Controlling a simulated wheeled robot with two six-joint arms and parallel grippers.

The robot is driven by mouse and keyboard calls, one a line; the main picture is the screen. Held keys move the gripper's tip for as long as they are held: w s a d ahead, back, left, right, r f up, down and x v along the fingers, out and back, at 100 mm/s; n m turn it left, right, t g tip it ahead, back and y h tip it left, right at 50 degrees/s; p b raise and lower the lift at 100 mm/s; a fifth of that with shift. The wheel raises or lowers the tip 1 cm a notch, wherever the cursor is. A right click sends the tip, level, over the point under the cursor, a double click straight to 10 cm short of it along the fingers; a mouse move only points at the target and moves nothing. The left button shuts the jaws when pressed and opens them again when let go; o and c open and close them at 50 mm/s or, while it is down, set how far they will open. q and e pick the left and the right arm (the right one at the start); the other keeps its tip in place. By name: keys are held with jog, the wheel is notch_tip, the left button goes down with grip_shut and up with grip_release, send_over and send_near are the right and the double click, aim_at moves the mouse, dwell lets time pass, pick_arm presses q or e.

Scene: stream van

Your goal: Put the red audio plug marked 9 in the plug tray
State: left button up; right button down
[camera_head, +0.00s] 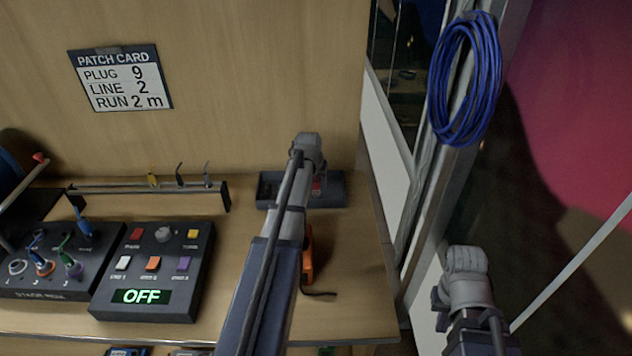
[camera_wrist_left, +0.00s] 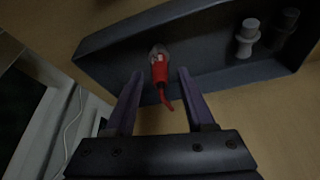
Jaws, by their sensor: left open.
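The red audio plug (camera_wrist_left: 160,70) has a pale tip and a short red tail. In the left wrist view it appears inside the dark plug tray (camera_wrist_left: 105,62), with its tail over the tray's near side. No number is readable on it. My left gripper (camera_wrist_left: 155,88) is open, its fingers apart on either side of the plug; I see no clear contact. In the head view, the plug tray (camera_head: 334,195) stands against the back panel, partly hidden by my left arm. A bit of red shows there. My right wrist is at the lower right; its fingers are hidden.
Two grey pieces stand in the tray (camera_wrist_left: 246,38). An orange object (camera_head: 308,262) with a black cord lies in front of it, partly behind my arm. A plug rack (camera_head: 150,187), stage box (camera_head: 45,280) and OFF console (camera_head: 160,270) are left. The desk's right front is clear.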

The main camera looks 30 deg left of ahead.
pick_arm(q)
jog(key=p+v, duration=0.9)
jog(key=v, duration=0.2)
jog(key=shift+p, duration=0.4)
jog(key=shift+s, duration=0.15)
jog(key=s+d+m+g, duration=0.1)
jog(key=s+d+m, duration=0.1)
jog(key=s+d, duration=0.5)
jog(key=s+d+f+m+g, duration=0.1)
jog(key=s+d, duration=0.6)
jog(key=d, duration=0.9)
jog(key=s+d+m+g, duration=0.2)
jog(key=s+d+m, duration=0.2)
jog(key=s+d, duration=0.4)
jog(key=d, duration=0.4)
jog(key=shift+f+g, duration=0.2)
jog(key=shift+g, duration=0.1)
jog(key=shift+d, duration=0.1)
